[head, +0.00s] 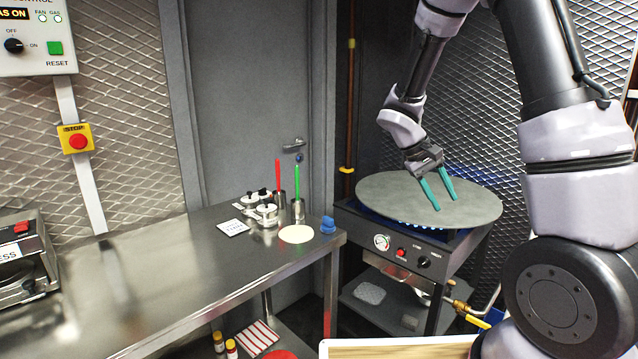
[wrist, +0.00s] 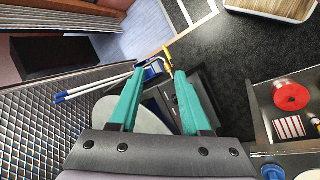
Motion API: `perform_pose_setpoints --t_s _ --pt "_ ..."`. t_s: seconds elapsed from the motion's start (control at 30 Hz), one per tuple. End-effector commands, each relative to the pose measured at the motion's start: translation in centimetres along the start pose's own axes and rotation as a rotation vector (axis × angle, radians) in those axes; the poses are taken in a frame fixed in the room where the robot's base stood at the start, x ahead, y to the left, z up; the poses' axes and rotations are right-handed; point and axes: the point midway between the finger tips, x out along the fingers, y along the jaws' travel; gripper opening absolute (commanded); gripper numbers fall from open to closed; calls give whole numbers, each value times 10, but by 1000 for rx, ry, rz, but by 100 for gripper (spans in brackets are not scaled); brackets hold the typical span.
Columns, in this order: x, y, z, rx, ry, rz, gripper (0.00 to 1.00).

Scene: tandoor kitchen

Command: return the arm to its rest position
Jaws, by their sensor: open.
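My gripper (head: 436,190) has two teal fingers and hangs over the round grey griddle plate (head: 380,190) in the head view. The fingers are apart with nothing between them. In the wrist view my gripper (wrist: 155,88) also shows open and empty, with part of the griddle plate (wrist: 108,110) below it. I cannot tell the exact height of the fingertips above the plate. My arm reaches in from the right side of the head view.
The griddle stands on a burner unit (head: 405,255) with blue flames under the plate. A steel table (head: 190,270) to the left holds pots (head: 262,208), utensil cups, a pale disc (head: 296,234) and a blue item (head: 327,225). A mesh wall stands behind the griddle.

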Motion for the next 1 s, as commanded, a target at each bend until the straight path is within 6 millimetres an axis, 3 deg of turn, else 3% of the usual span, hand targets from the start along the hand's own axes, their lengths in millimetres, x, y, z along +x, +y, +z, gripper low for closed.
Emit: perform_pose_setpoints --t_s 0.2,0.6,0.8,1.0 --pt "-58 24 48 172 97 -248 48" --pt "-149 45 141 437 359 -626 48" --pt "-182 46 180 534 505 -755 48" --pt "-197 44 199 578 581 -813 48"
